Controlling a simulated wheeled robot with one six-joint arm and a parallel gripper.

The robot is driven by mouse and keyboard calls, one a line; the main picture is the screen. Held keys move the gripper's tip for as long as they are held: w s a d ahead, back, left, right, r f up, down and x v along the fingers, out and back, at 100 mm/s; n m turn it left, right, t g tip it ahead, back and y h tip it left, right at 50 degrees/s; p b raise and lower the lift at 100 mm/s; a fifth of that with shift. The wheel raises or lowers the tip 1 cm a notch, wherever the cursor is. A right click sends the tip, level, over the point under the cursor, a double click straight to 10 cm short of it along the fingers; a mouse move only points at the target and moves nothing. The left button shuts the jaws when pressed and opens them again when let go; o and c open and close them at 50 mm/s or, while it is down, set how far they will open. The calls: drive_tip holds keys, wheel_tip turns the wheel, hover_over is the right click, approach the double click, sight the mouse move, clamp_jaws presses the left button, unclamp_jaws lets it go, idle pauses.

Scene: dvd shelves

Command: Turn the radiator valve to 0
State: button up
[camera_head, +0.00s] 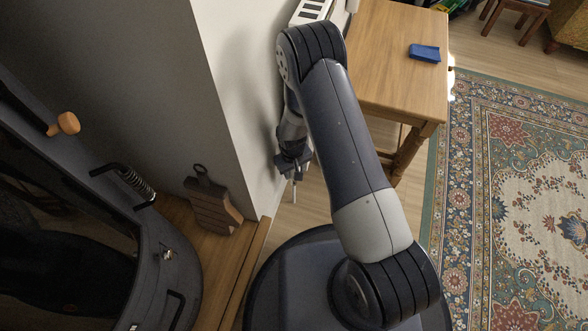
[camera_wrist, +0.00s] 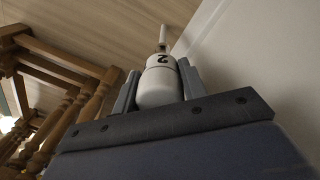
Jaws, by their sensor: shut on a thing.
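The radiator valve (camera_wrist: 158,88) is a white rounded knob in the wrist view, with a dark "2" on its side. My gripper (camera_wrist: 159,78) is shut on the valve, with one grey finger on each side of it. A thin white pipe or stem (camera_wrist: 163,38) shows beyond the knob. In the head view my gripper (camera_head: 293,165) is low beside the white wall, and the knob is hidden or too small to make out there. A white slotted top, apparently the radiator (camera_head: 312,10), shows behind my arm.
A wooden table (camera_head: 405,70) with a blue object (camera_head: 424,53) stands close to the right of my arm. The wall corner and a dark stove (camera_head: 150,240) are at the left. A cutting board (camera_head: 212,205) leans on the wall. A patterned rug (camera_head: 510,190) covers the right floor.

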drive_tip(key=shift+f+m, duration=0.1)
drive_tip(key=shift+m, duration=0.2)
drive_tip(key=shift+c, duration=0.3)
drive_tip(key=m+b, duration=0.2)
drive_tip(key=m, duration=0.2)
drive_tip(key=shift+a+m, duration=0.1)
drive_tip(key=shift+m, duration=0.3)
drive_tip(key=m+b, duration=0.1)
drive_tip(key=m, duration=0.4)
drive_tip(key=shift+b, duration=0.4)
drive_tip(key=shift+m, duration=0.3)
drive_tip(key=o, duration=1)
drive_tip(key=r+p, duration=0.1)
drive_tip(key=r, duration=0.2)
drive_tip(key=r+p, duration=0.1)
drive_tip(key=r, duration=0.3)
drive_tip(key=r+p, duration=0.2)
drive_tip(key=r, duration=0.2)
drive_tip(key=shift+w+a, duration=0.1)
drive_tip(key=shift+a, duration=0.15)
